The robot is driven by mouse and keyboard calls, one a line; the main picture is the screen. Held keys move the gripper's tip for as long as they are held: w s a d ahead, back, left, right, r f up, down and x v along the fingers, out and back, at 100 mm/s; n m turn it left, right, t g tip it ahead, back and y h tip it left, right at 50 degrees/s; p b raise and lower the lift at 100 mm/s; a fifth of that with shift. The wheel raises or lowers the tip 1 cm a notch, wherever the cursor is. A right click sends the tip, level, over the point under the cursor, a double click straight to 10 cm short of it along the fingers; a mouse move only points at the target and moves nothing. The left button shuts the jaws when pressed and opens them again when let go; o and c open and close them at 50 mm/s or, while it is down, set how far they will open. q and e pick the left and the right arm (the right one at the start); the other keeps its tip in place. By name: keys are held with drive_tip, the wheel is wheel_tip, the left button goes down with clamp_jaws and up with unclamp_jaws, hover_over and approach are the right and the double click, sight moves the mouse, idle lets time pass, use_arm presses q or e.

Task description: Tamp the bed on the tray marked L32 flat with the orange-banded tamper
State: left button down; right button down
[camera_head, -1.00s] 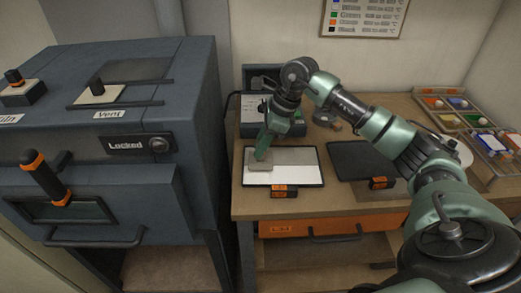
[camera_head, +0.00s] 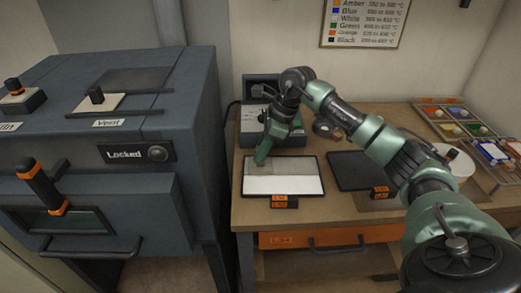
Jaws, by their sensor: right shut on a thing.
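The tray (camera_head: 324,182) lies on the wooden bench with orange tags (camera_head: 283,199) on its front edge; their lettering is too small to read surely. Its bed is a grey strip across the back and a bright white strip (camera_head: 285,185) across the front. My right gripper (camera_head: 261,158) is over the back left of the bed, shut on the tamper. The tamper is mostly hidden by the gripper and blends with the grey strip; its orange band does not show. I cannot tell whether it touches the bed. My left gripper is not in view.
A second, dark tray (camera_head: 348,172) lies to the right, partly under my right arm. A grey device (camera_head: 254,126) stands behind the first tray. A kiln marked "Locked" (camera_head: 120,205) stands at left. Colour trays (camera_head: 452,118) and a white round container (camera_head: 462,165) are at right.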

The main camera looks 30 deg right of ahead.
drive_tip(key=shift+f+b, duration=0.3)
drive_tip(key=shift+f, duration=0.3)
idle(1.1)
drive_tip(key=shift+r+p, duration=0.75)
drive_tip(key=shift+r, duration=0.45)
drive_tip(key=shift+s+d+f, duration=0.1)
drive_tip(key=shift+s+d, duration=0.1)
drive_tip(key=shift+d, duration=0.2)
drive_tip(key=s+d+b, duration=0.1)
drive_tip(key=s+d, duration=0.1)
drive_tip(key=d, duration=0.1)
drive_tip(key=shift+s+d+b, duration=0.2)
drive_tip(key=shift+d+b, duration=0.1)
drive_tip(key=shift+b, duration=0.05)
drive_tip(key=shift+s+d, duration=0.35)
